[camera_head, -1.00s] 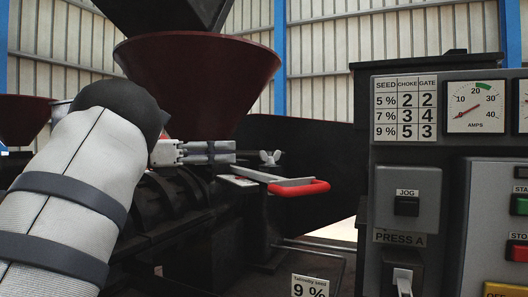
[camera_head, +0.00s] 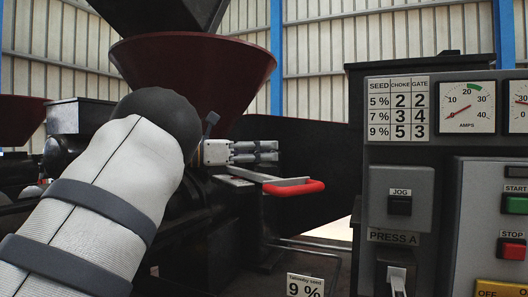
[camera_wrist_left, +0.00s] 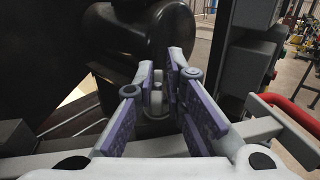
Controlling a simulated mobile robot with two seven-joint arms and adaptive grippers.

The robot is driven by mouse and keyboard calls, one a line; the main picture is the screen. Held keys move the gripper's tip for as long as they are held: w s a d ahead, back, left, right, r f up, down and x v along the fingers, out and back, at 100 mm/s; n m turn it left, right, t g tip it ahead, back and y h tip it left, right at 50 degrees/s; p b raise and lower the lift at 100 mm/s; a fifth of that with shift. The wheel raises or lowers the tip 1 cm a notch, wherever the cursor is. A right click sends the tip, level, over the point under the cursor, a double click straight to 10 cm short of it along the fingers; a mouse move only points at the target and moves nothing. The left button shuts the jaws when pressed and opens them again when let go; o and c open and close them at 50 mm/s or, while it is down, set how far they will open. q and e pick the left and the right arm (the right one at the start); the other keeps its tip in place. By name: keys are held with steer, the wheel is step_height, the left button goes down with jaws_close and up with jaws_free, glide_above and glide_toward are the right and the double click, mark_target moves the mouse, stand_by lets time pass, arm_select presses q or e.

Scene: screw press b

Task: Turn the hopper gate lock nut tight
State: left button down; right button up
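My left gripper (camera_head: 256,152) reaches in from the left, in front of the red hopper (camera_head: 205,75) and just above the gate slide with its red handle (camera_head: 295,187). Its two fingers point right and cover the place of the wing-shaped lock nut, which is hidden in the head view. In the left wrist view the fingers (camera_wrist_left: 162,80) are partly apart, with their tips angled inward. A small pale upright part (camera_wrist_left: 156,94), apparently the lock nut, stands between them. Whether the pads touch it cannot be told. My right gripper is not in view.
The control panel (camera_head: 402,235) with gauges, switches and a seed table (camera_head: 397,108) stands close on the right. The red handle (camera_wrist_left: 290,115) lies right of the fingers in the wrist view. A seed label (camera_head: 305,285) is below.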

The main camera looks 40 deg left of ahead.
arm_select(q)
steer(key=shift+a, duration=0.1)
steer(key=m+g+h, duration=0.1)
steer(key=m+h, duration=0.1)
steer(key=shift+w+a+f+g+h, duration=0.1)
steer(key=shift+w+f+g+h, duration=0.1)
steer(key=shift+g+h, duration=0.15)
steer(key=shift+s+r+m+g+h+b, duration=0.2)
steer(key=shift+m+g+h+b, duration=0.2)
steer(key=shift+m+g+h, duration=0.15)
steer(key=c, duration=1.7)
jaws_free()
steer(key=shift+w+f, duration=0.1)
steer(key=v, duration=1.2)
